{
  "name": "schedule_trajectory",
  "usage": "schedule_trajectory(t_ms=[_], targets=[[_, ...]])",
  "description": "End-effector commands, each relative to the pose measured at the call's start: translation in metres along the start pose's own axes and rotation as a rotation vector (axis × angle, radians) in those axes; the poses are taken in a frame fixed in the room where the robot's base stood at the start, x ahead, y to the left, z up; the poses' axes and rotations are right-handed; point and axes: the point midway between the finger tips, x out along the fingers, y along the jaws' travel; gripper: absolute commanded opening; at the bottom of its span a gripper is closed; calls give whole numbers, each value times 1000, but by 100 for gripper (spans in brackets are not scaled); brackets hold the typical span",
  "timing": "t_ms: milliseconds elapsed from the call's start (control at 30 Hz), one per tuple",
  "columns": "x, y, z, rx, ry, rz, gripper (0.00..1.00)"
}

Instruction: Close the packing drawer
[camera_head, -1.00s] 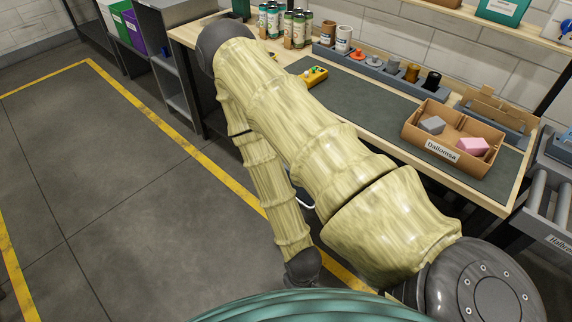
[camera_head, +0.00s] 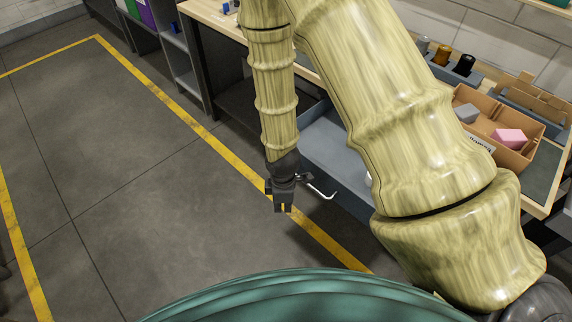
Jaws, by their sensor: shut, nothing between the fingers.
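The packing drawer (camera_head: 335,150) is a grey drawer under the workbench, pulled out so its inside floor shows. A white bar handle (camera_head: 322,191) sits on its front at the lower left. My gripper (camera_head: 284,208) is shut and empty, pointing down just left of the handle, in front of the drawer. I cannot tell whether it touches the handle. My arm hides the right part of the drawer and much of the bench.
On the workbench (camera_head: 540,204) at the right stands a brown divided box (camera_head: 522,155) with a grey block (camera_head: 466,113) and a pink block (camera_head: 509,138). Yellow floor tape (camera_head: 215,143) runs along the bench. The grey floor to the left is clear.

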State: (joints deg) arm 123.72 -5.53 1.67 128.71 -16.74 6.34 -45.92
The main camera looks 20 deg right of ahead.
Motion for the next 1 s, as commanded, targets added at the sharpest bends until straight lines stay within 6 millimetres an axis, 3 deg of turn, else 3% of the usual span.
schedule_trajectory(t_ms=[33,200,333,500,667,1000], targets=[[-9,18,-8,-93,-14,20,0],[-52,65,-25,-417,-96,56,0],[-82,92,-32,-603,-162,73,0],[-108,109,-36,-740,-222,79,0],[-112,115,-36,-775,-238,78,0],[-79,119,-30,-774,-239,76,0]])
